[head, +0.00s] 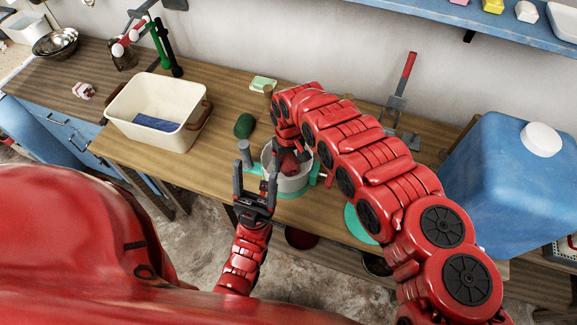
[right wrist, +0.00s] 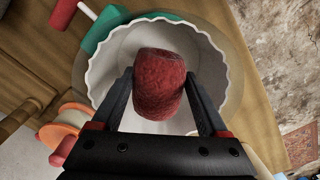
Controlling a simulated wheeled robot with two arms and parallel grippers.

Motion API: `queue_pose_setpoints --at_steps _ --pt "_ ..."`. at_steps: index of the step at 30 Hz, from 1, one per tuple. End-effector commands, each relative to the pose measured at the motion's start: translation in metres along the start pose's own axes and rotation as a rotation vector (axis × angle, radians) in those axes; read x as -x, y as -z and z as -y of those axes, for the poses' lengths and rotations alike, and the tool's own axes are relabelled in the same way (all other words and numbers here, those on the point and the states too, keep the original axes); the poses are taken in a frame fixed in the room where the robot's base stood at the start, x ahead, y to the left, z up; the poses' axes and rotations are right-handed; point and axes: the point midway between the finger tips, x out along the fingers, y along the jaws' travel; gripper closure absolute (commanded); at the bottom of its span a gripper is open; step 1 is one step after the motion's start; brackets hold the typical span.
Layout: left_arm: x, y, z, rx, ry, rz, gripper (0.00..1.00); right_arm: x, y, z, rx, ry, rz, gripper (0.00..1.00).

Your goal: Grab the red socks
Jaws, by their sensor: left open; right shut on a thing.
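A dark red rolled sock bundle (right wrist: 160,82) is between the fingers of my right gripper (right wrist: 159,80), which is shut on it. The bundle is over or within the mouth of a white pot with a wavy rim (right wrist: 102,75); I cannot tell how deep. In the head view the red bundle (head: 291,164) shows partly behind my right gripper (head: 288,148), at the pot (head: 293,184). My left gripper (head: 254,178) is open and empty, in front of the pot's left side, fingers pointing up.
A cream basin (head: 125,100) with a blue cloth (head: 156,123) stands left on the wooden counter. A dark green lump (head: 244,125) and a pale green dish (head: 263,84) lie behind the pot. A large blue canister (head: 505,180) blocks the right. A shelf (head: 420,20) runs above.

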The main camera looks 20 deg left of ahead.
Motion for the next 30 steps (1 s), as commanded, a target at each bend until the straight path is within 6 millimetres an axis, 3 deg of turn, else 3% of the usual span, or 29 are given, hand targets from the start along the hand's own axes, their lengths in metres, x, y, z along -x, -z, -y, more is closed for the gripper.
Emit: queue_pose_setpoints --at_steps 9,15,30 --pt "0.017 -0.003 -0.001 0.0 0.0 0.0 0.3 0.046 0.001 -0.002 0.0 -0.006 -0.003 0.82" --pt "0.018 -0.003 -0.001 0.0 0.0 0.0 0.3 0.062 -0.001 -0.002 -0.002 -0.003 0.002 0.82" --pt "-0.022 0.004 0.001 0.0 0.0 0.0 0.3 0.105 -0.001 -0.001 -0.001 -0.002 0.002 0.82"
